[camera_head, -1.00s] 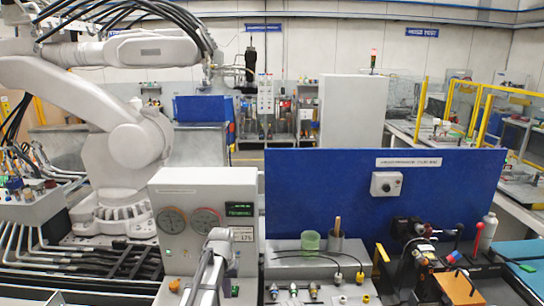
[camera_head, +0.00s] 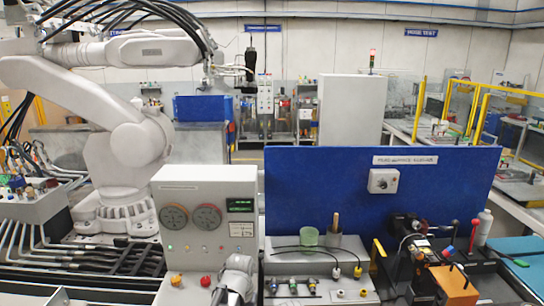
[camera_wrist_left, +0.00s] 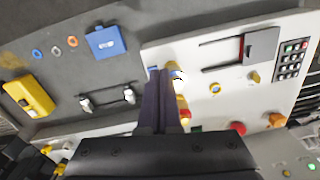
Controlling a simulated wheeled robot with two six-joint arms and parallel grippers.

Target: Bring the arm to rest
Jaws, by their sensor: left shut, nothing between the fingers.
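My left arm (camera_head: 236,279) comes up at the bottom of the head view, in front of the grey gauge panel (camera_head: 180,190). Its fingertips are hard to make out there. In the left wrist view, my left gripper (camera_wrist_left: 160,74) is shut and empty, its two dark fingers side by side. They point over a light control panel (camera_wrist_left: 212,90) with knobs, and their tips overlap a yellow-and-white knob in the picture. I cannot tell whether they touch it. My right gripper is not in view.
A red knob (camera_head: 205,281) and an orange knob (camera_head: 176,280) stand beside the arm. A green cup (camera_head: 308,237) and a blue board (camera_head: 320,190) are to the right. A large white robot arm (camera_head: 135,145) stands at left. The wrist view shows a yellow box (camera_wrist_left: 29,95).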

